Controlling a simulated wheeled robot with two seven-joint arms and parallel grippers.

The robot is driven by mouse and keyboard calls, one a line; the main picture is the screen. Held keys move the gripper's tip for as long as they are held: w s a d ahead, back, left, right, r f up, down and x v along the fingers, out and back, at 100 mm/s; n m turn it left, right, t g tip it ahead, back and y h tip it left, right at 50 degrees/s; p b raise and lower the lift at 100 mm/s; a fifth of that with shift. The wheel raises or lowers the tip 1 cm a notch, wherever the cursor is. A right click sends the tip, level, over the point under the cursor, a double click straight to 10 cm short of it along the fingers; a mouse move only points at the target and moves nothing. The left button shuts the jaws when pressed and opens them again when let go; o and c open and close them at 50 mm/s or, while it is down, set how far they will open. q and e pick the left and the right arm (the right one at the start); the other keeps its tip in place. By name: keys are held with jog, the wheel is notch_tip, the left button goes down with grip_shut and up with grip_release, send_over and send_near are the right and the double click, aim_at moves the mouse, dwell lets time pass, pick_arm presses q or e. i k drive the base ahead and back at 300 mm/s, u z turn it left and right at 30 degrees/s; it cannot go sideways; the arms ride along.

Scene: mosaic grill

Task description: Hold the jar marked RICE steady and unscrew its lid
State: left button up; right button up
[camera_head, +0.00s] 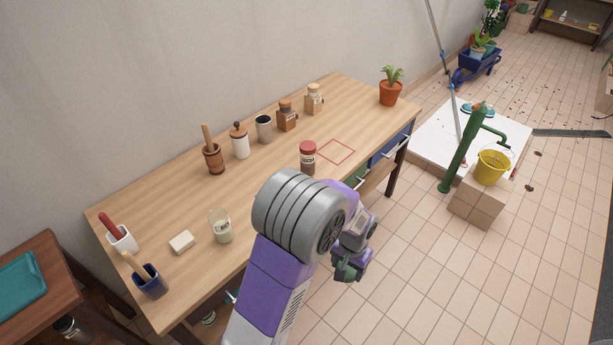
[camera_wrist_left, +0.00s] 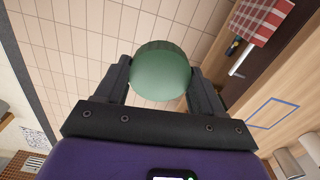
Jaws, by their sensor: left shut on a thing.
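My left gripper (camera_head: 350,262) hangs off the front of the wooden table, over the tiled floor. In the left wrist view its two dark fingers (camera_wrist_left: 160,85) are shut on a rounded green thing (camera_wrist_left: 161,70). Only its smooth green surface shows there, and I cannot tell whether it is a lid alone or a lidded jar. A dark jar with a red lid (camera_head: 307,148) stands upright on the table behind my left arm; its label is too small to read surely. No RICE marking is readable. My right gripper is not in view.
The table (camera_head: 270,185) bears a red square outline (camera_head: 337,152), a glass with a candle (camera_head: 220,227), canisters along the back and a potted plant (camera_head: 391,85). A green pump (camera_head: 466,150) and a yellow bucket (camera_head: 492,167) stand to the right. The floor beside my gripper is clear.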

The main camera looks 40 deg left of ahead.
aim_at(218, 220)
jog(key=u, duration=0.55)
jog(key=i, duration=1.15)
jog(key=u, duration=1.25)
jog(key=i, duration=0.35)
jog(key=u, duration=0.4)
